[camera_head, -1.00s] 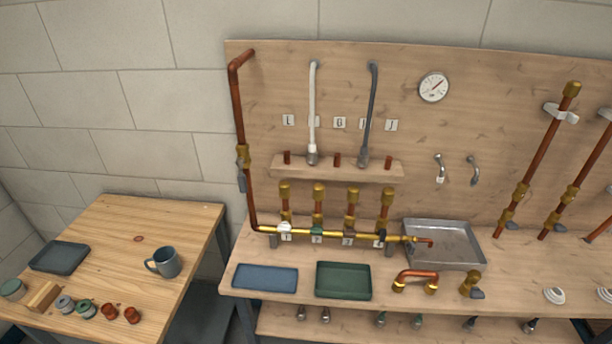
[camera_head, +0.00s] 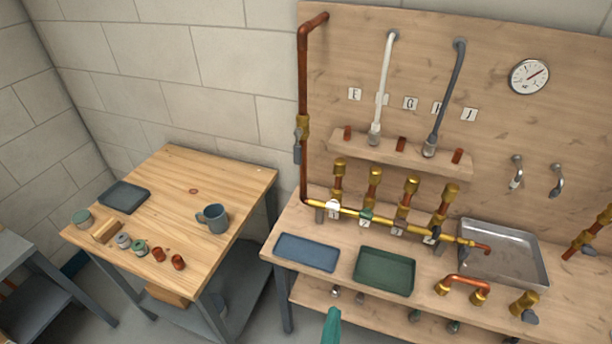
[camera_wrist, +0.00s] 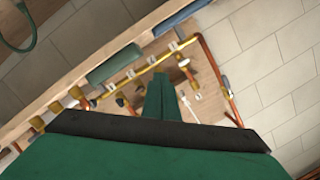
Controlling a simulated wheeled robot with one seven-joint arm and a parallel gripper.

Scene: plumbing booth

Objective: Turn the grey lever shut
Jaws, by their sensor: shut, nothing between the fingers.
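A grey lever (camera_head: 297,152) hangs along the vertical copper pipe at the left end of the board, below a brass valve body. My gripper (camera_head: 332,318) shows as a green tip at the bottom edge, apart from the bench fittings. In the wrist view my gripper (camera_wrist: 160,82) has its green fingers together and empty, with the manifold beyond.
A blue tray (camera_head: 307,252) and a green tray (camera_head: 384,271) lie at the bench front. A metal pan (camera_head: 505,255) and a copper elbow piece (camera_head: 467,283) are at right. A side table with a mug (camera_head: 213,218) stands left, across a gap.

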